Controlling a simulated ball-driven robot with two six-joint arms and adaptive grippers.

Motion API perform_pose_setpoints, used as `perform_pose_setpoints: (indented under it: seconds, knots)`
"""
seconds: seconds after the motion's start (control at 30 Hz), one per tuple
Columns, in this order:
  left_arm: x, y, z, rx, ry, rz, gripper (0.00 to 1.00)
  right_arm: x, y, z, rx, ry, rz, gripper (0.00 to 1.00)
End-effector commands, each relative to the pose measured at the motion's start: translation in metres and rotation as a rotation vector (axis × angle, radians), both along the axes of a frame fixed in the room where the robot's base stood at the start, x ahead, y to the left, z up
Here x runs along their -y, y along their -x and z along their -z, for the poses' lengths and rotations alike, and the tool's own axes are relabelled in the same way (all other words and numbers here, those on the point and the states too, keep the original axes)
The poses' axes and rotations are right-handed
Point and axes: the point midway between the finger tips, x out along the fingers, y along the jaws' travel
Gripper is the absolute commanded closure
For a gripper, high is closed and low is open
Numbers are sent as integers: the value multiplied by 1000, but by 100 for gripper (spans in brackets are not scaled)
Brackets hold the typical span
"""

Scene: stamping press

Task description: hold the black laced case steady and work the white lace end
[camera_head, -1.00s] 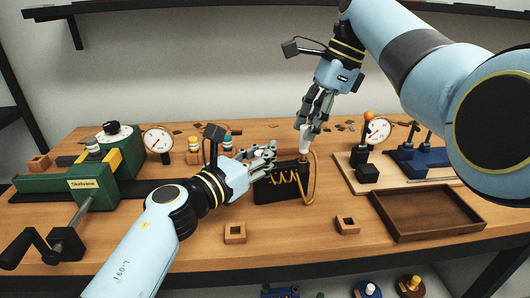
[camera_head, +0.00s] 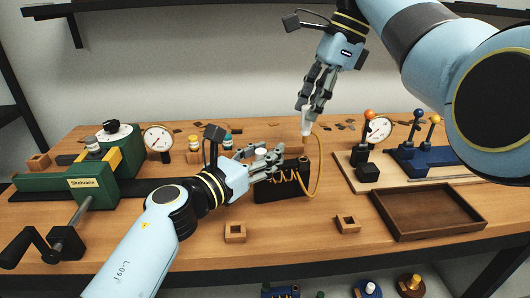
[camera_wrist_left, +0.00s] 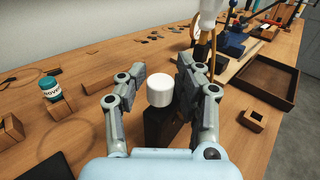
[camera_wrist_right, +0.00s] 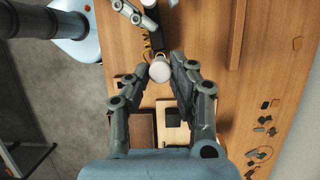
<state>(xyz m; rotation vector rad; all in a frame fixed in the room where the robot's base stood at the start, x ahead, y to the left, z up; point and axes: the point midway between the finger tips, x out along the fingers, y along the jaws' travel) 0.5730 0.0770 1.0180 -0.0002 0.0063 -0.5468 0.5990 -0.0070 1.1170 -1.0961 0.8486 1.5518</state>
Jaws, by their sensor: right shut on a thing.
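The black laced case (camera_head: 285,189) stands upright on the bench, with a yellow-gold lace (camera_head: 319,172) zigzagging over its front and looping up from its right side. My right gripper (camera_head: 308,115) is shut on the white lace end (camera_head: 306,128) above the case's right end; it also shows in the right wrist view (camera_wrist_right: 160,70). My left gripper (camera_head: 268,162) is at the case's upper left. In the left wrist view its fingers (camera_wrist_left: 165,92) stand apart, with gaps either side of a white cylinder (camera_wrist_left: 160,89) above the dark case. The case is partly hidden by the fingers.
A green vise (camera_head: 75,183) and a dial gauge (camera_head: 158,139) stand at left. An empty brown tray (camera_head: 428,212) and lever stands (camera_head: 366,157) are at right. Small wooden blocks (camera_head: 235,232) lie in front.

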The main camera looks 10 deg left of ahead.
Motion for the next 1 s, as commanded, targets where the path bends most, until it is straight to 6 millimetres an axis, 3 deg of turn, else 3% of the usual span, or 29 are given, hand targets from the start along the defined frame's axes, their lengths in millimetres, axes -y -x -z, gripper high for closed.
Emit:
perform_pose_setpoints:
  seconds: [0.37,0.8,1.0]
  knots:
    - [-5,7,-1,4,0,-1,64,0,0,0,0,0,0,100]
    - [-51,84,-1,1,-2,1,64,0,0,0,0,0,0,100]
    - [-61,100,-1,2,1,0,64,0,0,0,0,0,0,100]
